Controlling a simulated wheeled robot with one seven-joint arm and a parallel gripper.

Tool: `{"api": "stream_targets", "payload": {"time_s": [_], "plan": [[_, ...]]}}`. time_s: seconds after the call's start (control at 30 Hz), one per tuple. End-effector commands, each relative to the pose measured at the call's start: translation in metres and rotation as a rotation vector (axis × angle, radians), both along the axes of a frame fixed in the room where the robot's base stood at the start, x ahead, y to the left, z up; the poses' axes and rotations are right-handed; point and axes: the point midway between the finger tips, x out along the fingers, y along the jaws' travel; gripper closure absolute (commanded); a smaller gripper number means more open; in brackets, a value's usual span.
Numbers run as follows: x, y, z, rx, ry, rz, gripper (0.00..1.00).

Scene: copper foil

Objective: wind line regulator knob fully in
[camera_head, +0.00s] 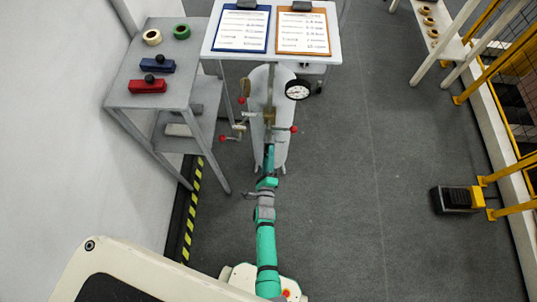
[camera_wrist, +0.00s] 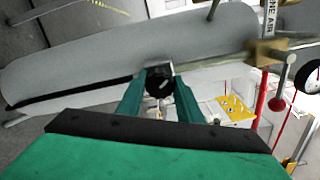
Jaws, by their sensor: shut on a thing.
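A black regulator knob (camera_wrist: 160,82) shows in the middle of the wrist view, close against a grey rounded body. My gripper (camera_wrist: 161,78) has its two green fingers on either side of the knob and is shut on it. How far the knob is wound in cannot be told. In the head view my gripper (camera_head: 269,148) is at the grey upright unit (camera_head: 282,145), and the knob itself is hidden there.
A dial gauge (camera_head: 298,89) sits right of the unit. Red-tipped levers (camera_head: 294,129) stick out near my gripper. A brass fitting (camera_wrist: 267,52) is right of the knob. A grey shelf (camera_head: 145,100) stands left.

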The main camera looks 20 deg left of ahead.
Motion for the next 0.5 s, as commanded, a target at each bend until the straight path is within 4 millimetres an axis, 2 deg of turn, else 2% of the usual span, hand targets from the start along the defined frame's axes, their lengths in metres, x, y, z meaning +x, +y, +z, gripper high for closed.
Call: {"api": "stream_targets", "payload": {"time_s": [0.2,0.5], "plan": [[-0.0001,0.0022,0.0006,0.135,0.038,0.004,0.9],[-0.0001,0.0022,0.0008,0.234,0.067,0.004,0.9]]}}
